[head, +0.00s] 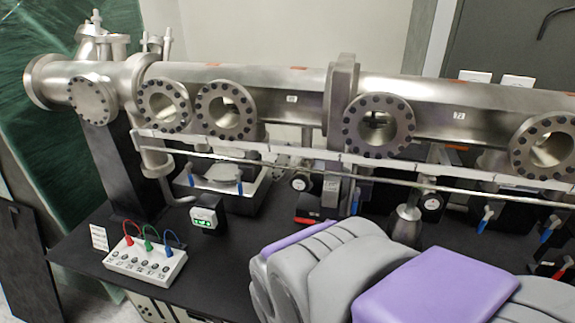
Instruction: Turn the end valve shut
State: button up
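A long steel vacuum pipe (260,82) with several round flanged ports runs across the view. Below it are several small valves with blue handles, such as one at the left (190,176), one in the middle (355,201) and one at the right (486,217). Red handles show at the middle (307,220) and far right (559,270). Steel fittings (97,38) stand on top of the pipe's left end. I cannot tell which of these is the end valve, or whether it is open. My gripper is not identifiable; grey and purple parts of my own body fill the lower right.
A white box with red, green and blue cables (146,263) sits on the black table (95,240) at front left. A small gauge with a green display (204,218) stands behind it. A long rail (230,142) runs before the pipe. My body hides the table's front right.

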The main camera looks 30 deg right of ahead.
aim_at(299, 182)
jog(key=k+l+z, duration=0.15)
jog(key=z, duration=0.3)
jog(key=k+l+z, duration=0.1)
jog(key=l+z, duration=0.6)
jog(key=z, duration=0.2)
jog(key=k, duration=0.05)
